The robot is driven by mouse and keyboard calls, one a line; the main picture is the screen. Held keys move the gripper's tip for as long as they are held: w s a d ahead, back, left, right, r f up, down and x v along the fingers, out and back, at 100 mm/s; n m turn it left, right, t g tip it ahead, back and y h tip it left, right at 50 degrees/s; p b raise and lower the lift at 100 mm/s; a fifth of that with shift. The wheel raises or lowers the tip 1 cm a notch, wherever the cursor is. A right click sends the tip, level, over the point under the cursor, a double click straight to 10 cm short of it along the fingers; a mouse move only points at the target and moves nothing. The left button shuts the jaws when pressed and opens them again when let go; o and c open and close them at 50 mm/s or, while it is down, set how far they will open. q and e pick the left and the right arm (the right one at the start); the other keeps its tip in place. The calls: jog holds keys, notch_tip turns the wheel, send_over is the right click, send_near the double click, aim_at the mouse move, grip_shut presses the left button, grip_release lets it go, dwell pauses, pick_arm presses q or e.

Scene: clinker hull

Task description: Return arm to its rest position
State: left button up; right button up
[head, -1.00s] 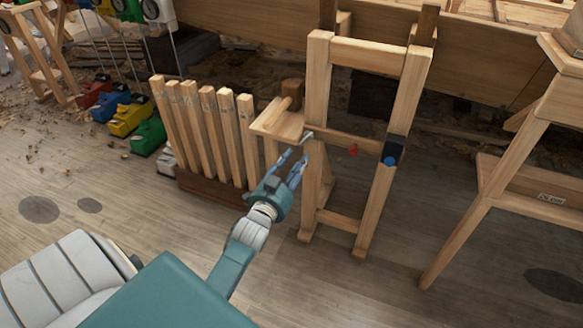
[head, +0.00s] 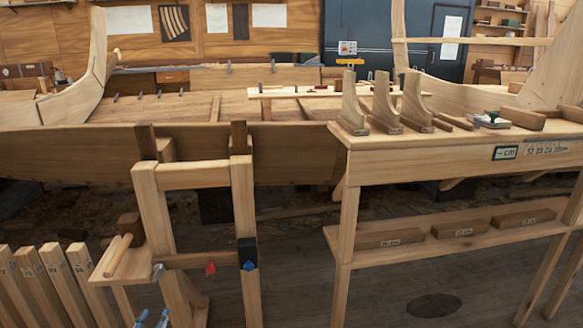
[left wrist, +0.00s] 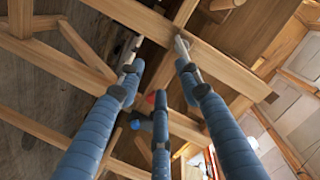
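My left gripper (head: 152,318) shows only as blue fingertips at the bottom edge of the head view, just below the small shelf of the wooden stand (head: 242,215). In the left wrist view its blue fingers (left wrist: 155,48) are spread apart with nothing seen between them. Wooden beams of the stand (left wrist: 60,60) lie beyond the fingers. The rest of the left arm is outside the head view. My right gripper is in neither view.
A mallet (head: 125,240) lies on the stand's shelf. Several numbered wooden stakes (head: 62,285) stand at left. A workbench (head: 440,160) with wooden pieces stands at right. The wooden hull (head: 70,155) spans behind. Floor is bare between stand and bench.

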pick_arm(q)
jog(key=s+d+f+n+g+h+p, duration=0.1)
jog(key=s+d+f+g+p, duration=0.4)
jog(key=s, duration=0.4)
jog(key=s+d+f+g+h+p, duration=0.2)
jog(key=s+d+f+g+p, duration=0.2)
jog(key=s+d, duration=0.45)
jog(key=s+d+f+n+g+h+p, duration=0.1)
jog(key=s+d+f+g+p, duration=0.35)
jog(key=s, duration=0.65)
jog(key=s+a+g+p, duration=0.1)
jog(key=s+a+p, duration=0.1)
jog(key=s+p, duration=0.7)
jog(key=s+a+p, duration=0.2)
jog(key=s+p, duration=0.8)
jog(key=p, duration=0.6)
jog(key=shift+s+m+g, duration=0.25)
jog(key=shift+m+g, duration=0.1)
jog(key=shift+m, duration=0.05)
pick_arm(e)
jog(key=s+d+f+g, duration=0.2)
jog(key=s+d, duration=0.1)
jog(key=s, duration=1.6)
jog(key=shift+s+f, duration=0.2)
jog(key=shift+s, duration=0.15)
